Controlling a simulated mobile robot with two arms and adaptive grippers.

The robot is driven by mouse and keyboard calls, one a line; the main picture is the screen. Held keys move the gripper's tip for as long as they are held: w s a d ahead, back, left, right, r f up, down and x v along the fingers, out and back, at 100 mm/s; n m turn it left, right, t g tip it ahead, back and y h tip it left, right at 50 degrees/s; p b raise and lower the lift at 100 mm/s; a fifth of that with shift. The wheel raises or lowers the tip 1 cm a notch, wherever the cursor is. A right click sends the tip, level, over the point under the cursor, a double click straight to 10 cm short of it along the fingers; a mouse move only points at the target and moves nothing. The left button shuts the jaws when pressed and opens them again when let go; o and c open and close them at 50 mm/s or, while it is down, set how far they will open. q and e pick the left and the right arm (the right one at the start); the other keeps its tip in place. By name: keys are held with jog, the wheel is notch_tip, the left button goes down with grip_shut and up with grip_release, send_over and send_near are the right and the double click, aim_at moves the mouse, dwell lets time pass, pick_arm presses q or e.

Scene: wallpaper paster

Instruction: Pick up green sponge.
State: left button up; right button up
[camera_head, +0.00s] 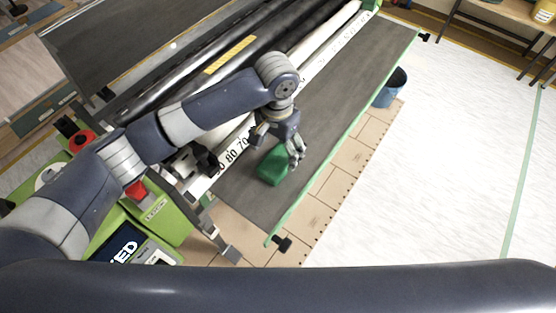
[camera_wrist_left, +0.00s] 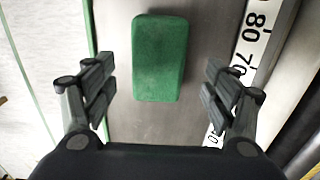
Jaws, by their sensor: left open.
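The green sponge (camera_head: 272,167) is a rectangular block lying on the grey table of the pasting machine (camera_head: 312,112). My left gripper (camera_head: 297,158) is just above the sponge in the head view and partly covers its right side. In the left wrist view the sponge (camera_wrist_left: 158,58) lies ahead of the fingers and roughly between their lines, a little left of centre. My left gripper (camera_wrist_left: 150,92) is open, with clear space between each finger and the sponge. My right gripper is not in view.
A white ruler strip with black numbers (camera_head: 237,147) runs along the table beside the rollers. A red emergency button (camera_head: 82,139) sits on the green machine end at left. A blue bucket (camera_head: 390,88) stands past the table's right edge. White floor covering (camera_head: 450,150) lies at right.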

aim_at(278, 159)
pick_arm(q)
jog(key=shift+f, duration=0.45)
notch_tip(278, 159, down, 4)
jog(key=shift+s+f+p, duration=0.1)
jog(key=shift+f+p, duration=0.05)
jog(key=shift+p, duration=0.35)
jog(key=shift+f, duration=0.15)
jog(key=shift+d, duration=0.1)
jog(key=c, duration=1.1)
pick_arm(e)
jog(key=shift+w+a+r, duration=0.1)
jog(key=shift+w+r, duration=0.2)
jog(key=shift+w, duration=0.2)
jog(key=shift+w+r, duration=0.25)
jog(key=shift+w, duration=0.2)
